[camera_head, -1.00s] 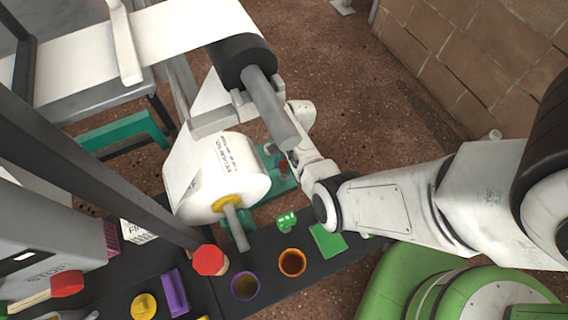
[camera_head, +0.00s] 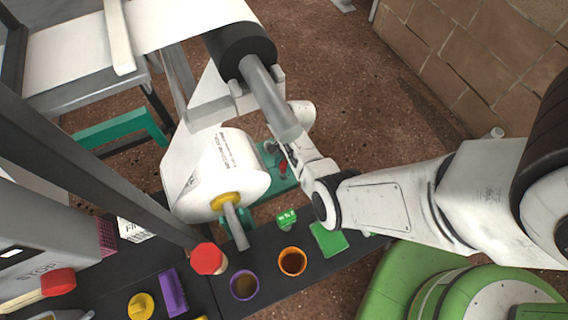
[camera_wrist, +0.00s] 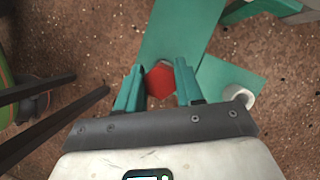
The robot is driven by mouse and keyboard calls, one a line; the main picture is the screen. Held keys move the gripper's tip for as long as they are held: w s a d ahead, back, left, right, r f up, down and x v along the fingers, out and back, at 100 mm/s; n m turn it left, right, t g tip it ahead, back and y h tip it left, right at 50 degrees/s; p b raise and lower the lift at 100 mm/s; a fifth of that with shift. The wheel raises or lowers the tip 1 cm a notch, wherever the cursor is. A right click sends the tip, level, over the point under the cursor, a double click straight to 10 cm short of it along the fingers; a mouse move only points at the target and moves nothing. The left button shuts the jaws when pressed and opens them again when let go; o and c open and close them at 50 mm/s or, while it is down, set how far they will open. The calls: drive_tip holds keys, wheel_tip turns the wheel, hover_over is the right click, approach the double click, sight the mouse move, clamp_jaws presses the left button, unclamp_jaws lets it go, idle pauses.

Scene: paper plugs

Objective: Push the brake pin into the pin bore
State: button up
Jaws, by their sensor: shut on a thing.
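The brake pin shows as a red head (camera_wrist: 160,80) between the two teal fingers of my gripper (camera_wrist: 158,84) in the wrist view. My gripper is shut on it. The pin's shank and the pin bore are hidden in both views. A teal green plate (camera_wrist: 185,45) lies below and beyond the fingertips. In the head view my gripper (camera_head: 280,162) is small and partly covered by my wrist, behind the large paper roll. A bit of red (camera_head: 283,168) shows beside it, above the green stand base (camera_head: 289,184).
The white paper roll (camera_head: 240,165) on its grey shaft stands left of my gripper. Another grey shaft (camera_head: 268,95) is close above my wrist. The dark bench holds a purple cup (camera_head: 244,285), an orange cup (camera_head: 292,262) and a green square (camera_head: 328,239).

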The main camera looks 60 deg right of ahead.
sight(281, 168)
drive_tip(key=shift+f+b, duration=0.7)
drive_tip(key=shift+f, duration=0.25)
drive_tip(key=o, duration=1.1)
drive_tip(key=shift+o, duration=0.2)
drive_tip(key=shift+r, duration=0.1)
drive_tip(key=shift+r+p, duration=2.7)
drive_tip(key=shift+p, duration=0.25)
drive_tip(key=p+v, duration=0.3)
drive_tip(key=v, duration=0.7)
drive_tip(key=shift+r+p, duration=0.3)
drive_tip(key=shift+r, duration=0.05)
drive_tip(key=shift+d, duration=0.15)
